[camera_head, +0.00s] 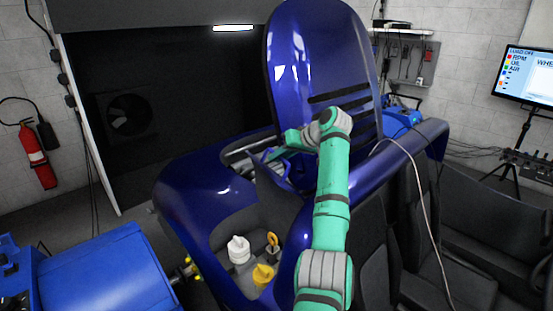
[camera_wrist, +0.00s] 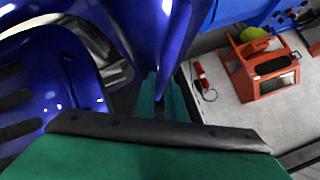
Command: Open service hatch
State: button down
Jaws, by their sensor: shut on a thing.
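My gripper (camera_head: 272,157) is at the middle of the blue car body, at the near side of the engine bay. It is shut on the edge of a blue panel, which I take to be the service hatch (camera_head: 281,168). In the wrist view, the blue panel (camera_wrist: 150,35) runs down between the fingers (camera_wrist: 160,100). The panel stands raised and tilted beside a grey recess (camera_head: 222,235). The recess holds a white cap (camera_head: 239,250), a yellow cap (camera_head: 263,275) and a yellow handle (camera_head: 272,240). My arm hides part of the panel and its hinge side.
A large blue lid (camera_head: 318,60) stands upright behind my gripper. A blue machine (camera_head: 95,270) is at lower left. Black seats (camera_head: 440,260) and a hose (camera_head: 425,215) are at right. The wrist view shows an orange frame (camera_wrist: 262,70) on the floor.

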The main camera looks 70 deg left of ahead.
jog(key=shift+f, duration=0.15)
jog(key=c, duration=1.8)
grip_release()
